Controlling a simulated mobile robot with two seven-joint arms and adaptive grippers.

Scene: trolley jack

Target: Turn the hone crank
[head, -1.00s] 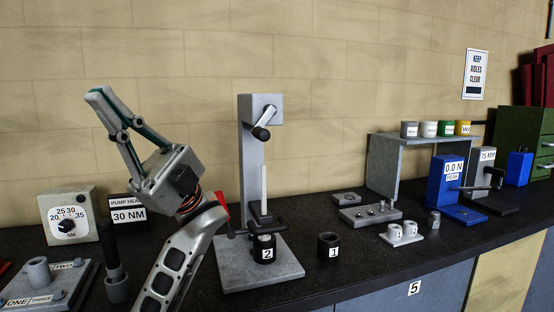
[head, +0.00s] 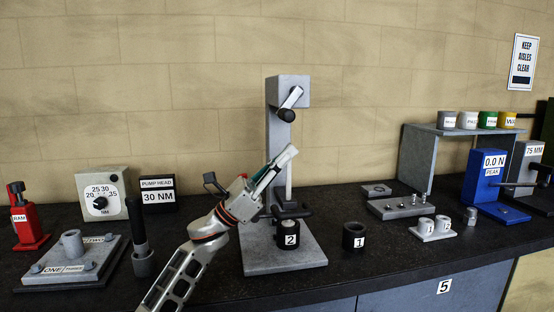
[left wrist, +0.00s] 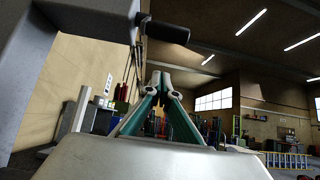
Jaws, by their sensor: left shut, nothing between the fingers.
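The hone stand is a grey column (head: 279,130) on a flat grey base (head: 270,262). Its crank, with a black handle (head: 287,115), sticks out from the head block near the top. In the left wrist view the black crank handle (left wrist: 167,32) shows above the fingers. My left gripper (head: 291,150) is shut and empty, in front of the column and below the crank, apart from it. The shut fingers also show in the left wrist view (left wrist: 161,76). Cylinder 2 (head: 288,235) stands on the base below a pale vertical rod. My right gripper is out of view.
Cylinder 1 (head: 354,236) stands right of the base. A red ram (head: 27,219), a dial box (head: 103,193), a pump head sign (head: 158,194) and a plate (head: 75,262) are at left. A grey shelf (head: 420,150) and blue gauge (head: 489,176) stand at right.

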